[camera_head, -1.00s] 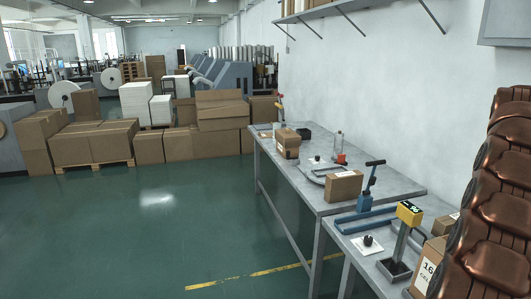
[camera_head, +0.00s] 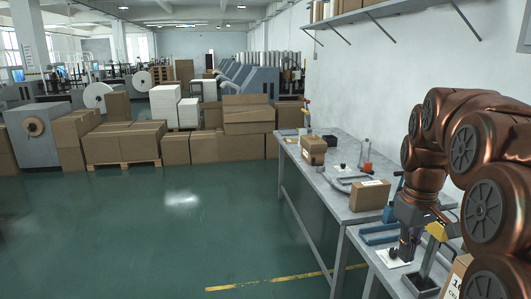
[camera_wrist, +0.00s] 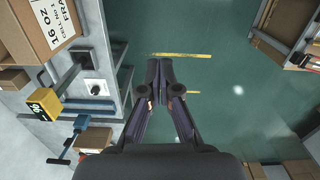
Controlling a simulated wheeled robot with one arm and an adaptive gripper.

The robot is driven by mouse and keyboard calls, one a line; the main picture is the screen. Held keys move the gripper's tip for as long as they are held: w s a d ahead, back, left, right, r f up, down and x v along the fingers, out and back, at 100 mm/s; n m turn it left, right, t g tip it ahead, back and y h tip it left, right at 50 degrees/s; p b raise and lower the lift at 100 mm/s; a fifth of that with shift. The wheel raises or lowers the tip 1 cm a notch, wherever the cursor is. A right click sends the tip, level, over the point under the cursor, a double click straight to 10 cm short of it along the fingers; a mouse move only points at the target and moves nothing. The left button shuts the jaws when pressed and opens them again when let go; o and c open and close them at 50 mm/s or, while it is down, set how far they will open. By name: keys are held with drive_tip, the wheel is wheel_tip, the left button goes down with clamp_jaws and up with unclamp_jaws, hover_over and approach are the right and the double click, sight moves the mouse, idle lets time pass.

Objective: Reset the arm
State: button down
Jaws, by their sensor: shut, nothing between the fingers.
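My gripper (camera_head: 405,249) hangs from my copper-coloured arm at the right of the head view. It points down over the near end of the workbenches and overlaps a white square pad there in the picture. In the wrist view my gripper (camera_wrist: 163,78) shows its two dark fingers close together, with nothing seen between them. Green floor with yellow lines lies beyond the fingertips in that view.
The grey workbench (camera_head: 335,188) carries small cartons and tools. A yellow-headed device (camera_wrist: 43,103) and a carton labelled 16 OZ (camera_wrist: 40,27) are at the left of the wrist view. Stacked cartons (camera_head: 125,142) stand far back. The floor (camera_head: 150,240) at left is clear.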

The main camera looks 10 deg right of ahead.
drive_tip(key=s+a+f, duration=0.6)
drive_tip(key=s+a, duration=0.3)
drive_tip(key=s, duration=0.2)
drive_tip(key=s+a+f+m+g, duration=0.1)
drive_tip(key=s+a+f, duration=0.5)
drive_tip(key=s+a, duration=0.3)
drive_tip(key=shift+s+a+f, duration=0.15)
drive_tip(key=shift+s, duration=1.1)
